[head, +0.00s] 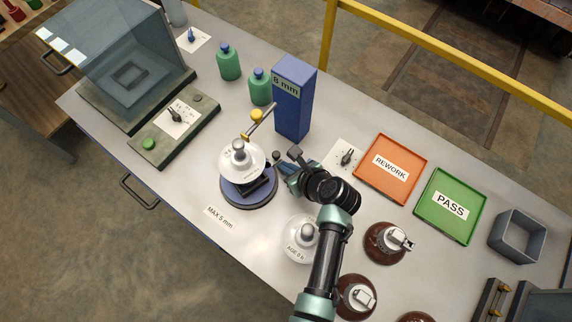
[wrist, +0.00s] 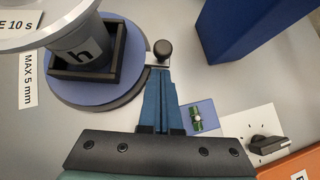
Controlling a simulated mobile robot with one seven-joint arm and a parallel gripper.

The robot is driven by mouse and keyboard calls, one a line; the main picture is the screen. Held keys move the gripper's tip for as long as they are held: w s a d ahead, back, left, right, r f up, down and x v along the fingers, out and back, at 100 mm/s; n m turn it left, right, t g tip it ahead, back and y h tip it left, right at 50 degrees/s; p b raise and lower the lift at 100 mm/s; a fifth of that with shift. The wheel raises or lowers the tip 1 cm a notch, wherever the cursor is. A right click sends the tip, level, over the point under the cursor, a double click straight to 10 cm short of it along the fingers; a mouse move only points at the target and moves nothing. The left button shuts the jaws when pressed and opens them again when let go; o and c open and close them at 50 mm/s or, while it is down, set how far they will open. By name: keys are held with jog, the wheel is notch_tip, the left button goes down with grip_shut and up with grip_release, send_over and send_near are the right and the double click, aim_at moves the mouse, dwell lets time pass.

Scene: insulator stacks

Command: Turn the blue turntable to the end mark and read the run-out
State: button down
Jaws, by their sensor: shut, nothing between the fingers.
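The blue turntable (head: 236,196) carries a white insulator (head: 243,163) seated in a dark square holder. A black knob (head: 276,155) stands on a light tab at the turntable's rim, and it also shows in the wrist view (wrist: 162,49). My gripper (head: 285,167) is shut and empty beside the turntable. In the wrist view its blue fingertips (wrist: 160,72) are together just below the knob; I cannot tell whether they touch it. A blue post (head: 294,100) behind bears a small figure in mm, perhaps 8 or 6. I cannot make out the end mark.
A yellow-tipped arm (head: 257,117) reaches near the insulator's top. A second white insulator (head: 301,240) and brown ones (head: 385,243) stand near my arm. Orange REWORK (head: 365,184) and green PASS (head: 425,208) trays lie right. Green bottles (head: 229,62) stand behind.

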jog(key=shift+w+a+n+g+y+b, duration=0.1)
jog(key=shift+w+n+g+y+b, duration=0.25)
jog(key=shift+w+n, duration=0.25)
jog(key=shift+w+a+n+g+y+b, duration=0.35)
jog(key=shift+w+n+g+y+b, duration=0.15)
jog(key=shift+n, duration=0.4)
